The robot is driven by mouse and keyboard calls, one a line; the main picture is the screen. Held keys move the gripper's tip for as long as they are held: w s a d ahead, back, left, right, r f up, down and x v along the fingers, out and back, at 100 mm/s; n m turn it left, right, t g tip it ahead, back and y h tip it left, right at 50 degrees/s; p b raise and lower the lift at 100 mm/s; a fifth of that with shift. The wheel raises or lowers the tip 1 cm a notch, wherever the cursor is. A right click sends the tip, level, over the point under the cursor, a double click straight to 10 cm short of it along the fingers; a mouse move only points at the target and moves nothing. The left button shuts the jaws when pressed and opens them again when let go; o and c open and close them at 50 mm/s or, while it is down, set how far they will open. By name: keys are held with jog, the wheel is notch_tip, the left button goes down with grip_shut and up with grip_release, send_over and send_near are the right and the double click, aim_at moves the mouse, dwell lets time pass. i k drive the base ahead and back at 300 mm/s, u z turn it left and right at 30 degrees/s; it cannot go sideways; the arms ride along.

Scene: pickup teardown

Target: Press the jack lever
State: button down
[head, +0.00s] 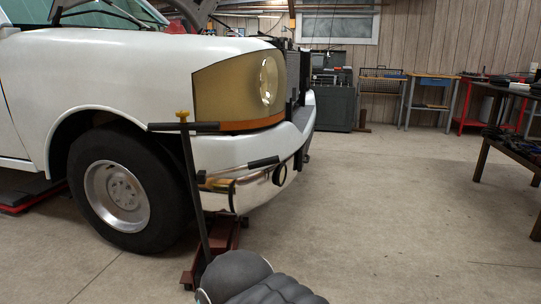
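A red floor jack (218,238) stands low on the floor at the truck's front corner, partly under the bumper. A black grip-like bar (263,162) shows in front of the bumper, to the right of the handle. It looks like a side lever joined to the handle, but I cannot tell for sure. My gripper is not in view; only a dark part of my own body shows at the bottom, hiding some floor near the jack.
A white pickup (130,75) fills the left, with its front wheel (125,190) beside the jack. A dark table (510,140) stands at the right. Workbenches (432,95) and a dark cabinet (334,108) line the back. The floor (390,210) right of the truck is clear.

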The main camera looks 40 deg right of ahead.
aim_at(202, 176)
jog(key=z, duration=0.65)
jog(key=i, duration=0.7)
jog(key=u, duration=0.55)
